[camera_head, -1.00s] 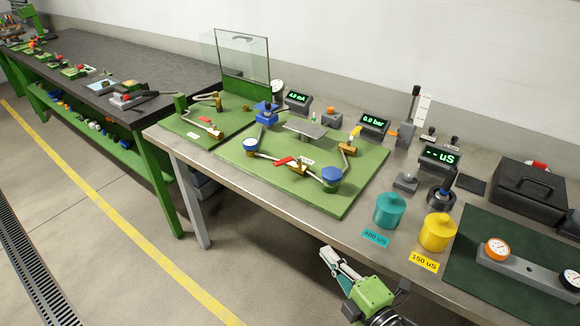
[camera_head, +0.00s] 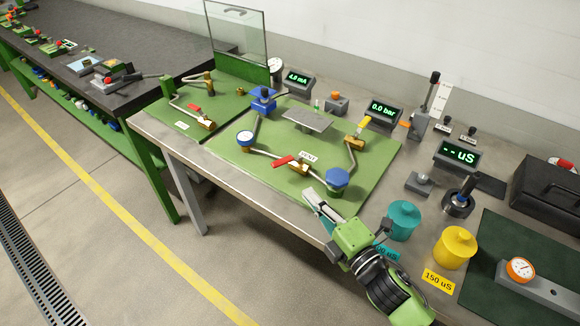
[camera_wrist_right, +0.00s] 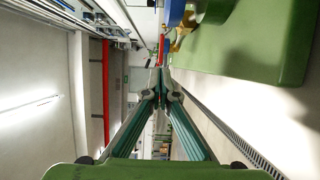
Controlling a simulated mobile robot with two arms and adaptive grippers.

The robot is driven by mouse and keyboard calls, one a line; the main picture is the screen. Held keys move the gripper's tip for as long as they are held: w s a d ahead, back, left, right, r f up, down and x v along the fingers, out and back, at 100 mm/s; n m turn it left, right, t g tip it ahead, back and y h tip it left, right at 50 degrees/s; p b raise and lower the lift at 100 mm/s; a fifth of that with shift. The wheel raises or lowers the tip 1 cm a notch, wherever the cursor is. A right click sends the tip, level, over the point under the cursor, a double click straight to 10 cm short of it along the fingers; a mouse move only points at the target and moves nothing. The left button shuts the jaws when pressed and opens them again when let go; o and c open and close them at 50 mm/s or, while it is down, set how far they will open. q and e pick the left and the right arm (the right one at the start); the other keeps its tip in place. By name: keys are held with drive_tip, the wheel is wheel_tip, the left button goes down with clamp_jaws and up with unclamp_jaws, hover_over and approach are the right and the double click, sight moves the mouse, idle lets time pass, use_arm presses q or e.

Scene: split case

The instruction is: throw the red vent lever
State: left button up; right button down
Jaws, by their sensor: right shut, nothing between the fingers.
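The red vent lever (camera_head: 284,162) sits on a brass valve (camera_head: 299,168) at the front of the green board (camera_head: 245,172), beside a small white label (camera_head: 308,156) that seems to read VENT. It points left along the pipe. My right gripper (camera_head: 309,194) is shut and empty, at the board's front edge, in front of the lever and a little right of it, apart from it. In the right wrist view its closed fingers (camera_wrist_right: 161,92) point toward a small red patch; I cannot tell if that is the lever. My left gripper is not in view.
A blue-capped fitting (camera_head: 337,180) stands close right of the valve and a gauge (camera_head: 245,139) to its left. Another red lever (camera_head: 194,108) is on the left board. Teal (camera_head: 403,220) and yellow (camera_head: 455,247) pots stand right of my arm. The floor in front is clear.

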sight(284, 164)
drive_tip(key=p+x, duration=0.1)
drive_tip(key=x, duration=0.9)
drive_tip(key=shift+w+a+p, duration=0.1)
drive_tip(key=shift+w+p, duration=0.05)
drive_tip(key=shift+p, duration=0.2)
